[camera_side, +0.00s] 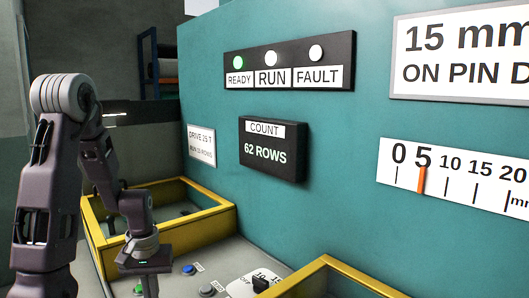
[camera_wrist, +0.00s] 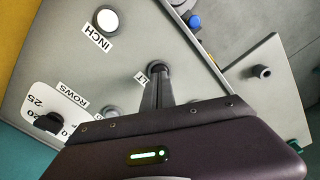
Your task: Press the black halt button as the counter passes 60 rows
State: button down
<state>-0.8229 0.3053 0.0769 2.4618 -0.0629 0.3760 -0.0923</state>
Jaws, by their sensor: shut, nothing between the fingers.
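The black halt button (camera_wrist: 158,67) shows in the wrist view at the tip of my fingers, beside a partly covered label ending in "LT". My gripper (camera_wrist: 158,78) is shut and empty, its fingertips over that button and seemingly on it; I cannot tell how far the button is pressed. In the side view the gripper's fingers (camera_side: 148,287) point down at the lower edge, their tips out of frame. The counter (camera_side: 273,149) on the teal wall reads "62 ROWS".
The READY lamp (camera_side: 238,62) is green; the RUN (camera_side: 271,58) and FAULT (camera_side: 316,53) lamps are white. A white INCH button (camera_wrist: 107,20), a blue button (camera_wrist: 194,21) and a black dial knob (camera_wrist: 47,122) are nearby. A yellow-rimmed bin (camera_side: 212,183) stands behind my gripper.

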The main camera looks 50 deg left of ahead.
jog(key=shift+f, duration=1.05)
jog(key=shift+r, duration=3.6)
jog(key=w+d+r+m+t, duration=0.2)
jog(key=d+r+m, duration=0.2)
jog(key=d+r, duration=0.4)
jog(key=s+d+r+m+t, duration=0.1)
jog(key=s+d+r+m, duration=0.1)
jog(key=d, duration=0.4)
jog(key=s+d+r+m+t, duration=0.2)
jog(key=s+d+m, duration=0.2)
jog(key=d+m, duration=0.2)
jog(key=shift+s+d+r+t, duration=0.2)
jog(key=shift+d+r+t, duration=0.1)
jog(key=shift+d+r, duration=0.1)
